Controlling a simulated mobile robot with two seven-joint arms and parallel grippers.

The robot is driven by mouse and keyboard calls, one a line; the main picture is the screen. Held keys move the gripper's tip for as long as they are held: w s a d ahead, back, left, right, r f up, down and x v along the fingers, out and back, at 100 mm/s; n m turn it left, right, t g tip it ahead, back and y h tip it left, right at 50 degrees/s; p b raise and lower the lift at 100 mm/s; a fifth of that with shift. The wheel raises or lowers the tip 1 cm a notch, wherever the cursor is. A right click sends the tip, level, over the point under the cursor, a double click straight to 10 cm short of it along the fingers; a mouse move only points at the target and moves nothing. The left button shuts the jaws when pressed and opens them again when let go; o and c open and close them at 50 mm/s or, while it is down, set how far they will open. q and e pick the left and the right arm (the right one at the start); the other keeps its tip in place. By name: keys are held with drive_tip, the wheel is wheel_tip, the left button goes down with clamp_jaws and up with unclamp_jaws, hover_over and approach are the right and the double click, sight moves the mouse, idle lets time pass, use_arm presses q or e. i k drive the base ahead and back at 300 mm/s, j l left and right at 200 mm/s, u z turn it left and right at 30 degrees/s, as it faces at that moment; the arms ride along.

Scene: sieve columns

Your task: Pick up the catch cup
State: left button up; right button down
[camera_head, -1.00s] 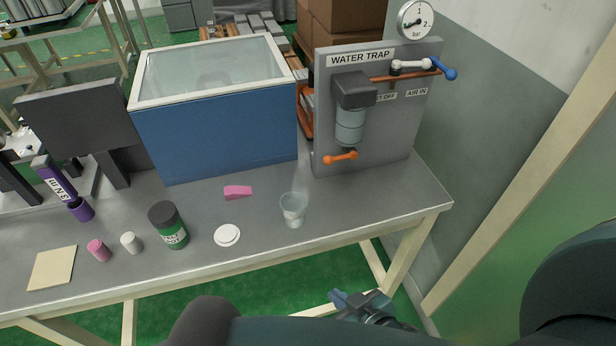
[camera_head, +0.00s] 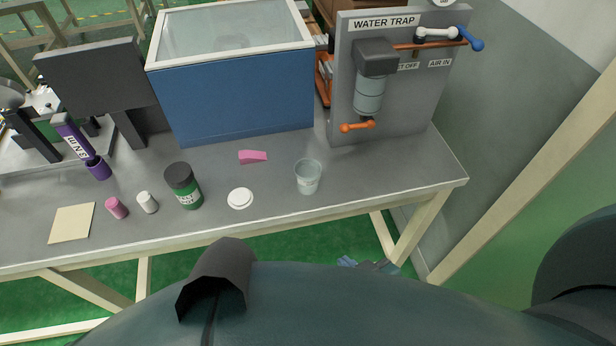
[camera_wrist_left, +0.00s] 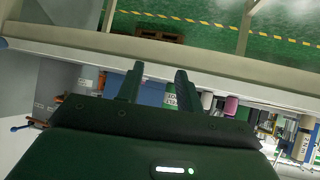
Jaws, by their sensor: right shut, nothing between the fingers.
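The catch cup, a clear, empty-looking cup (camera_head: 308,178), stands upright on the grey bench near its front edge, in the head view. My right gripper (camera_head: 362,263) is shut and empty, low beyond the bench's front edge, apart from the cup and partly hidden by my own arm. My left gripper shows only in the left wrist view (camera_wrist_left: 157,80); its two fingers are apart with nothing between them. The cup cannot be made out in that view.
The water trap panel (camera_head: 428,95) with its orange-handled valve stands behind the cup. A white disc (camera_head: 240,198), a pink block (camera_head: 253,157) and a green jar (camera_head: 184,188) lie or stand to its left. A blue tank (camera_head: 245,95) is behind. Bench right of the cup is clear.

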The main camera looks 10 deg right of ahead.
sight(307, 171)
drive_tip(key=l, duration=0.7)
drive_tip(key=i+l, duration=0.15)
drive_tip(key=l, duration=0.5)
drive_tip(key=u, duration=0.05)
